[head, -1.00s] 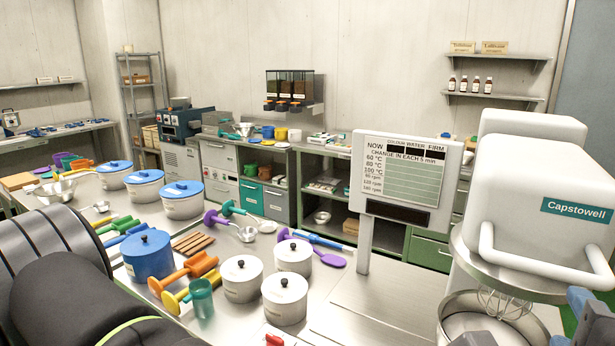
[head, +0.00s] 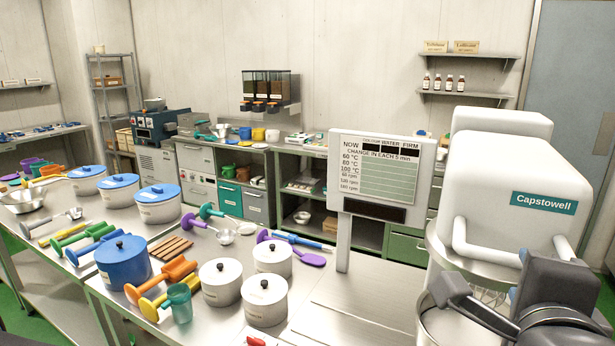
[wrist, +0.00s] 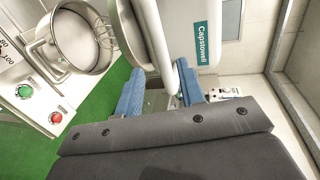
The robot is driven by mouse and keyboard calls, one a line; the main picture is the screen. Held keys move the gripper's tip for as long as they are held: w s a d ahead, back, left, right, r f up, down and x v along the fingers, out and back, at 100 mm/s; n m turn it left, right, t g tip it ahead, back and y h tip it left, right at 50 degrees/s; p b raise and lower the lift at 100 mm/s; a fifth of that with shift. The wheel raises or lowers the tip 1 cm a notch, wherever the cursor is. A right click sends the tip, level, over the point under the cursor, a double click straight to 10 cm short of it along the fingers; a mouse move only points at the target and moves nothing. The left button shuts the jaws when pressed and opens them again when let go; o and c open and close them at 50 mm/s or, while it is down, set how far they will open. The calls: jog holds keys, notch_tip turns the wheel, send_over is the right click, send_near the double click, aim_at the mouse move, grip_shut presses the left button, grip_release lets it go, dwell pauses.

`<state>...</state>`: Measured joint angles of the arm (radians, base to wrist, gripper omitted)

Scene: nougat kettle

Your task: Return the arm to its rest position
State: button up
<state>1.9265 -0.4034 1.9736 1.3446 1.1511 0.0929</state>
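My gripper (head: 487,274) is at the lower right of the head view, in front of the white mixer (head: 505,190) labelled Capstowell and over the steel bowl (head: 432,318) under it. In the wrist view its two blue finger pads stand apart with nothing held between them (wrist: 160,82). The mixer's white body also shows beyond the fingers in the wrist view (wrist: 152,32). My arm's rest position is not marked in any view.
A sign board (head: 375,172) on a post stands left of the mixer. White pots (head: 221,284), a blue pot (head: 123,264), a green cup (head: 178,303) and colourful tools crowd the left bench. The bench top (head: 360,310) before the sign is mostly clear.

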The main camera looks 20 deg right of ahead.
aim_at(520, 265)
jog(key=shift+x, duration=2.9)
jog(key=shift+f, duration=0.45)
jog(key=shift+r, duration=0.1)
jog(key=shift+s+a+r, duration=0.2)
jog(key=shift+s+r, duration=0.1)
jog(key=shift+r, duration=0.2)
jog(key=v, duration=0.9)
jog(key=shift+s+a, duration=0.1)
jog(key=shift+a, duration=0.05)
jog(key=shift+f, duration=0.15)
